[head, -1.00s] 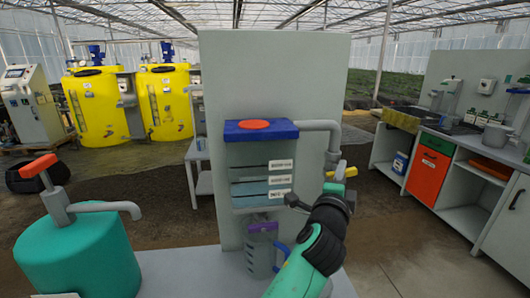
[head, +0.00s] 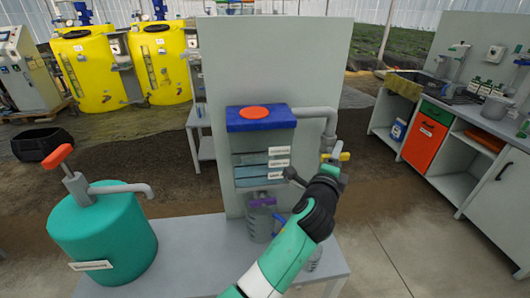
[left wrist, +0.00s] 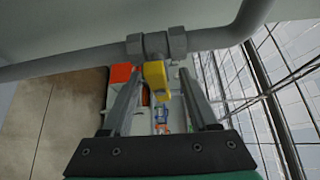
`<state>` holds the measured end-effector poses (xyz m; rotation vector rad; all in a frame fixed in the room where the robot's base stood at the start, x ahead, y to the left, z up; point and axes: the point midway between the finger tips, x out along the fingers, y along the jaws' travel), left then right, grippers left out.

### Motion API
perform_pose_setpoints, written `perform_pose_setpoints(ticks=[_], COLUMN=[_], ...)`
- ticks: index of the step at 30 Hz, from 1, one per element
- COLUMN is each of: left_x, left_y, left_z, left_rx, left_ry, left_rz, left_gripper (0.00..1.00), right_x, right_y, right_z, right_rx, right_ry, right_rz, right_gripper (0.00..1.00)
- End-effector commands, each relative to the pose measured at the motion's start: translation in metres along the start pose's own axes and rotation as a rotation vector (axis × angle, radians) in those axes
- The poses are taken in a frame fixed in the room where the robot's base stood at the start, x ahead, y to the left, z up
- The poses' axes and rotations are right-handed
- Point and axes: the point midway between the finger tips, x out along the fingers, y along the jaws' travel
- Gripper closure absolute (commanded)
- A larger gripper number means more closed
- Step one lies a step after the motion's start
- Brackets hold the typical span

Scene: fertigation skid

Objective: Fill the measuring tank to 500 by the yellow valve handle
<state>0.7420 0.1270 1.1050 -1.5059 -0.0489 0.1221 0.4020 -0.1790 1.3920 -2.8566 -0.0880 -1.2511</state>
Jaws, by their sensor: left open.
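The measuring tank (head: 262,152) is a clear box with a blue lid and orange cap, fixed to a grey panel. White level labels sit on its front; their print is too small to read. The bluish content's exact level is unclear. The yellow valve handle (head: 345,156) is on the grey pipe right of the tank. My left gripper (head: 331,170) is at this valve, its fingers mostly hidden there. In the left wrist view the yellow handle (left wrist: 156,80) stands between the open fingers of the left gripper (left wrist: 160,92), apparently apart from both. My right gripper is out of view.
A purple valve (head: 263,202) sits below the tank, above a clear jug (head: 260,225) with a blue handle. A teal drum (head: 102,240) with a red-handled pump stands left on the grey bench. A grey pipe (left wrist: 85,62) runs close to the left gripper.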

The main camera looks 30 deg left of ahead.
Motion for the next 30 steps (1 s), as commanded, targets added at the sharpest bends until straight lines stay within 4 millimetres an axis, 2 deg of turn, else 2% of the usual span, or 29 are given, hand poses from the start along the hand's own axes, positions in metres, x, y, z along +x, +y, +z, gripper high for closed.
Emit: perform_pose_setpoints(ticks=[5,17,23,30], left_x=[-0.006,-0.041,-0.056,-0.058], left_y=[-0.004,-0.004,-0.002,0.001], left_z=[-0.005,-0.028,-0.039,-0.040], left_rx=[0.000,0.000,-0.001,-0.001], left_ry=[0.002,0.002,0.001,0.000], left_rz=[0.001,0.002,0.001,0.001], left_gripper=[0.40,0.40,0.40,0.40], right_x=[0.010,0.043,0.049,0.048], right_y=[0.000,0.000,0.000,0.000], right_z=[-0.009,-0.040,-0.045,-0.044], right_rx=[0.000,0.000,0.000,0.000], right_ry=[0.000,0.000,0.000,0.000], right_rz=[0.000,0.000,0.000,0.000], right_gripper=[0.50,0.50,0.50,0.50])
